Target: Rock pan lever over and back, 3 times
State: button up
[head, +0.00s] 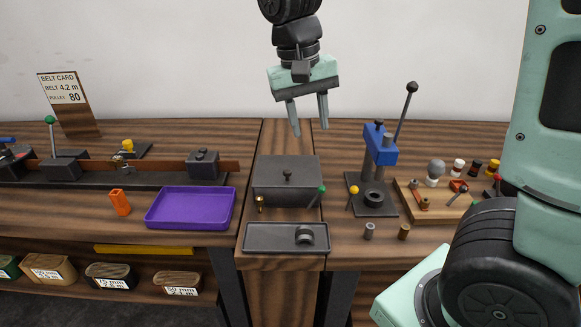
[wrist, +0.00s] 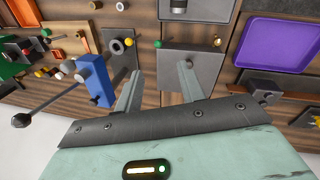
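A short lever with a green ball knob (head: 322,189) stands at the front right corner of a dark grey lidded box (head: 275,172) and leans up to the right; I take it as the pan lever. Its green knob also shows in the wrist view (wrist: 158,44), beside the box (wrist: 203,68). My gripper (head: 310,130) is open and empty, pointing down, in the air well above and behind the box. In the wrist view its two fingers (wrist: 160,67) stand apart with nothing between them. Part of the box is hidden behind them there.
A blue press (head: 380,150) with a tall black-knobbed lever (head: 411,88) stands right of the box. A yellow-knobbed lever (head: 354,190) is between them. A dark tray (head: 262,238) lies in front, a purple tray (head: 190,208) to the left. The air around my gripper is clear.

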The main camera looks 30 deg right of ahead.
jog(key=w, duration=0.1)
send_near(322, 187)
jog(key=f, duration=0.5)
jog(key=d+f, duration=0.1)
jog(key=f, duration=0.2)
jog(key=shift+s+d+f, duration=0.15)
jog(key=shift+s+f, duration=0.1)
grip_shut()
